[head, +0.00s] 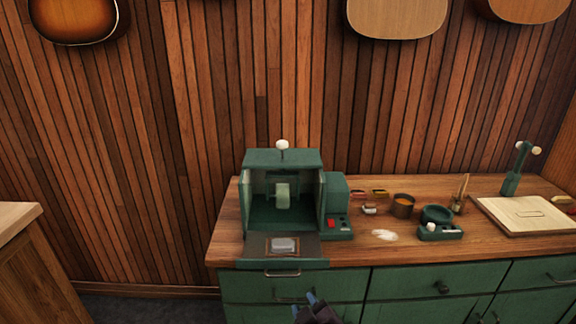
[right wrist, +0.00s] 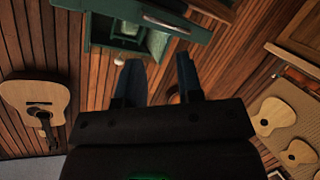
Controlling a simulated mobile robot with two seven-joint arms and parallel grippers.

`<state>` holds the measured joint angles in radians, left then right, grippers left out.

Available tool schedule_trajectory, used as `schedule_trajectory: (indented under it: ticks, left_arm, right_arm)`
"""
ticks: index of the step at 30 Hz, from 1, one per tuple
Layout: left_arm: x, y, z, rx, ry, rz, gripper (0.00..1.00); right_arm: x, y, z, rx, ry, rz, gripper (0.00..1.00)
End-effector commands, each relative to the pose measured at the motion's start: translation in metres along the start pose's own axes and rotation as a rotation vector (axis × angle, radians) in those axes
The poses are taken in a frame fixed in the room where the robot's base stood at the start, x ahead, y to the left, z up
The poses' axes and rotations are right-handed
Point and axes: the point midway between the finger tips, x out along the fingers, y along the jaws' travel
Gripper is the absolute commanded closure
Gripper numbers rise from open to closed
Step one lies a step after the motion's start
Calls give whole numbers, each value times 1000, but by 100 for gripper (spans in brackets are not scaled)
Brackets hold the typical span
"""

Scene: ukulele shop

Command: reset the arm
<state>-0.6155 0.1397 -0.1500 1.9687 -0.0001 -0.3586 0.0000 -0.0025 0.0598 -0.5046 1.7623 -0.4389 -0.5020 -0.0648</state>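My right gripper (head: 310,299) shows at the bottom of the head view, in front of the green drawers. Its two blue-tipped fingers also show in the right wrist view (right wrist: 160,75), apart with nothing between them. The gripper is below the worktop level in the picture and touches nothing that I can see. My left gripper is in neither view.
A green box-shaped machine (head: 283,160) with an open front stands on the left end of the wooden worktop (head: 360,254). Green drawers (head: 410,284) with handles are below. Small tools and a cup (head: 403,206) lie to the right. A wooden counter (head: 30,260) stands far left.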

Motion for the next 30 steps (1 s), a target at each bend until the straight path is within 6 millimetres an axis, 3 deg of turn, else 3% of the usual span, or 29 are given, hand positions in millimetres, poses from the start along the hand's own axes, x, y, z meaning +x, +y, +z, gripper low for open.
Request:
schedule_trajectory:
  ticks: [1, 6, 10, 15, 18, 24, 30]
  left_arm:
    - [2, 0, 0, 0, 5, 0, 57]
    - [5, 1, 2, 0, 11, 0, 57]
    - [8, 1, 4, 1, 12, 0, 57]
    - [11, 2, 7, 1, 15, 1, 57]
    - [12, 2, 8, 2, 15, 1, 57]
    - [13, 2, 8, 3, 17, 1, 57]
    - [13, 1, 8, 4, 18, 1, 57]
  right_arm:
    - [-15, 10, 26, 111, -14, 6, 66]
    - [-64, 40, 94, 392, -51, 52, 66]
    - [-109, 56, 148, 522, -109, 106, 66]
    - [-168, 60, 213, 577, -227, 163, 66]
    - [-193, 53, 240, 579, -290, 175, 66]
    - [-214, 40, 257, 585, -343, 170, 66]
    - [-215, 39, 258, 584, -345, 169, 66]
